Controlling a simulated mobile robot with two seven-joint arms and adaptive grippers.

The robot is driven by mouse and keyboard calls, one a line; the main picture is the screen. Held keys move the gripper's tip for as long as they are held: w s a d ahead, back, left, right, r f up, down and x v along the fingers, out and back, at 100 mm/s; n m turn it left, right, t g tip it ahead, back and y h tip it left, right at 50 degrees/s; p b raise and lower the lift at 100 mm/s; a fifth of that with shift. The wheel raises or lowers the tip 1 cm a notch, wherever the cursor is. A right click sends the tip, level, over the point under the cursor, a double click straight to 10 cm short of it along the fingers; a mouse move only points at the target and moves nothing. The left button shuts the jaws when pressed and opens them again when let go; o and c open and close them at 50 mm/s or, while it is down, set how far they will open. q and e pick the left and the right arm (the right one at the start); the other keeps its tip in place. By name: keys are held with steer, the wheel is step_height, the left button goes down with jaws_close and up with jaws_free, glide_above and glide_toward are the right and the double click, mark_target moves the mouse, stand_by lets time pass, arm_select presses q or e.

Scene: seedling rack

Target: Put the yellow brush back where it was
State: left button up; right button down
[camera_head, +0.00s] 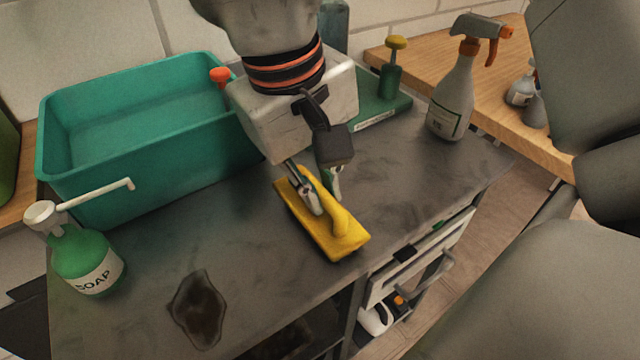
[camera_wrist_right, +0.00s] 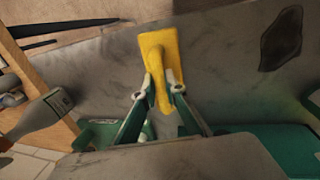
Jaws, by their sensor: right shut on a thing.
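The yellow brush (camera_head: 322,222) is near the front edge of the dark countertop in the head view, with its handle on top. My right gripper (camera_head: 322,200) is shut on the brush handle from above. In the right wrist view the brush (camera_wrist_right: 158,50) sits between the two fingertips of the gripper (camera_wrist_right: 160,90). I cannot tell whether the brush touches the counter. A green base plate (camera_head: 385,115) with a yellow-topped green holder (camera_head: 391,75) stands behind my right gripper, partly hidden by it. My left gripper is not in view.
A teal basin (camera_head: 150,165) stands at the back left. A green soap bottle (camera_head: 85,260) is at the left, and a dark puddle (camera_head: 199,308) lies at the front. A spray bottle (camera_head: 453,95) stands at the right. Bare counter lies around the brush.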

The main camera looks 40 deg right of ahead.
mark_target(321, 190)
steer(key=c, duration=2.1)
jaws_free()
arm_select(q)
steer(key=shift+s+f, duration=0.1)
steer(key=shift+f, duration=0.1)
arm_select(e)
steer(key=p+v, duration=0.1)
steer(key=v, duration=0.4)
arm_select(q)
steer(key=p, duration=0.1)
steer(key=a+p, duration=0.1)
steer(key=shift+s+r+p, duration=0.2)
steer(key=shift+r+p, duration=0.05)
steer(key=shift+p, duration=0.15)
arm_select(e)
steer(key=v, duration=0.7)
steer(key=shift+r, duration=0.15)
